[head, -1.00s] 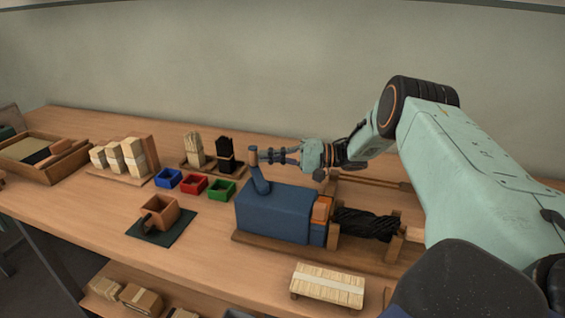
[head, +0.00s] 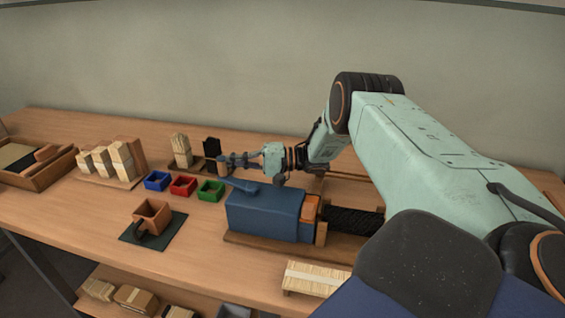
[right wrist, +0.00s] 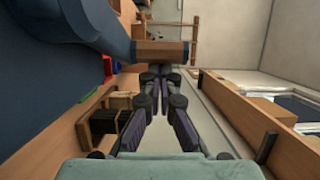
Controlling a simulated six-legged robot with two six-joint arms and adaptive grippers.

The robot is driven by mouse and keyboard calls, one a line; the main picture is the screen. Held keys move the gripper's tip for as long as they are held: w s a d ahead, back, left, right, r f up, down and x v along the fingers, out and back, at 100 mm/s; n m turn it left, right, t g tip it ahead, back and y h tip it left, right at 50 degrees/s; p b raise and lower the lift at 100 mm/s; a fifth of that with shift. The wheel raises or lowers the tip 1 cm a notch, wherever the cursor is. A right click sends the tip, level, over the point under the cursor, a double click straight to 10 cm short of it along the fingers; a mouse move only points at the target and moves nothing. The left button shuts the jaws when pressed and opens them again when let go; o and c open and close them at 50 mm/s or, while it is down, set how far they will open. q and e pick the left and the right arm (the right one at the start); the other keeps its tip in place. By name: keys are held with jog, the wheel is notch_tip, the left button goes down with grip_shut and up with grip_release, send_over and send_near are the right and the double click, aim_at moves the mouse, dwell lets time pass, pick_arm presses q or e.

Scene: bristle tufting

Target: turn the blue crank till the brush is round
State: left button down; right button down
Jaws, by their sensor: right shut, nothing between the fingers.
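The blue crank (head: 240,185) is on the blue machine box (head: 262,212), its arm leaning to the left. Its brown handle shows in the right wrist view (right wrist: 160,50), with the blue crank arm at its left. My right gripper (head: 228,160) is shut and empty at the handle. In the right wrist view its fingertips (right wrist: 160,74) are close together just below the handle; I cannot tell if they touch it. The dark twisted brush (head: 355,222) lies right of the box, its far end hidden behind my arm. My left gripper is not in view.
Blue (head: 157,180), red (head: 183,187) and green (head: 210,191) bins stand left of the machine. A brown box (head: 152,214) sits on a dark mat. Bristle bundles (head: 181,148) stand behind. A pale slatted block (head: 316,277) is at the front.

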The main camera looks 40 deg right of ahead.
jog(key=shift+a, duration=0.55)
jog(key=shift+a, duration=0.1)
jog(key=v, duration=1.2)
jog(key=shift+p, duration=0.35)
